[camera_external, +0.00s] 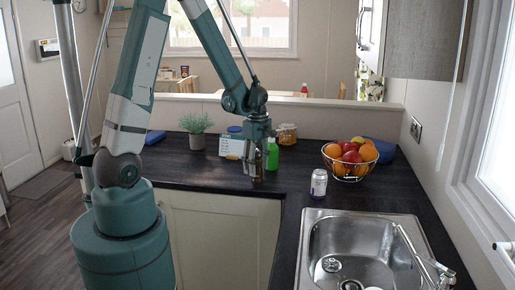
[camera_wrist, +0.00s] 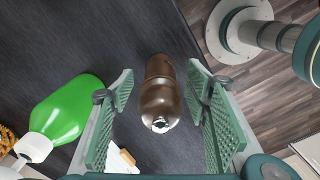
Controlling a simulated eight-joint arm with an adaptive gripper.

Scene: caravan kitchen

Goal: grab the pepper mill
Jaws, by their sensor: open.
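The pepper mill (camera_wrist: 160,95) is dark brown with a metal tip on top. It stands on the dark counter and lies between the two open fingers of my gripper (camera_wrist: 160,118) in the wrist view, with a gap on each side. In the external view my gripper (camera_external: 257,172) points down at the counter's front edge, and the brown mill (camera_external: 258,174) shows only partly between the fingers.
A green bottle (camera_wrist: 68,110) with a white pump stands close beside the left finger. A fruit basket (camera_external: 350,161), a can (camera_external: 319,183), a potted plant (camera_external: 196,130), a jar (camera_external: 287,134) and a sink (camera_external: 362,250) share the counter (camera_external: 185,170).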

